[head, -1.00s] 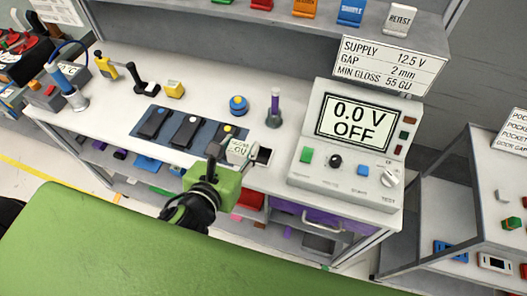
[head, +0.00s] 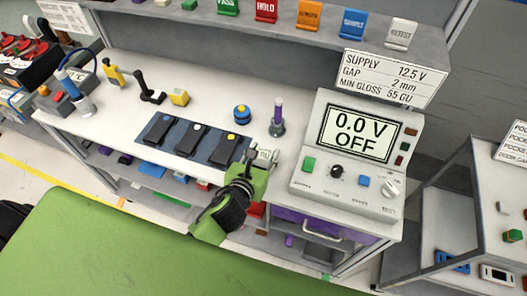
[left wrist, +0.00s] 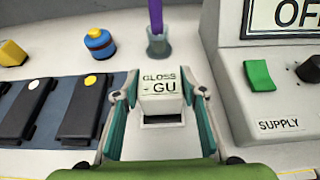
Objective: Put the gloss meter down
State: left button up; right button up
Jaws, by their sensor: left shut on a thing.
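The gloss meter (head: 263,154) is a small pale box lettered "GLOSS - GU". It also shows in the left wrist view (left wrist: 161,84), between the two fingers. My left gripper (head: 260,164) is shut on it at the bench's front edge, between the dark pad mat and the power supply. In the left wrist view the gripper (left wrist: 161,100) has a finger on each side of the meter. A dark rectangle shows just below the meter's lettered face. I cannot tell whether the meter's underside touches the bench. My right gripper is not in view.
The blue mat with black pads (head: 192,141) lies left of the meter. A purple-topped holder (head: 277,120) and a blue round pot (head: 241,114) stand behind it. The power supply (head: 345,158), reading "0.0 V OFF", stands close on the right. Bare white bench (head: 210,105) lies behind the mat.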

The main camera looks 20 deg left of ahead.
pick_arm(q)
jog(key=o, duration=1.2)
jog(key=shift+f, duration=0.1)
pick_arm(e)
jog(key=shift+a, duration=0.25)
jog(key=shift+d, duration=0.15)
pick_arm(q)
jog(key=shift+s, duration=0.2)
jog(key=b+v, duration=0.2)
jog(key=v, duration=0.9)
jog(key=shift+s+r, duration=0.25)
jog(key=shift+r, duration=0.15)
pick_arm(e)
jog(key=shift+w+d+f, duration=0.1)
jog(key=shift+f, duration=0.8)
pick_arm(q)
jog(key=shift+a, duration=0.1)
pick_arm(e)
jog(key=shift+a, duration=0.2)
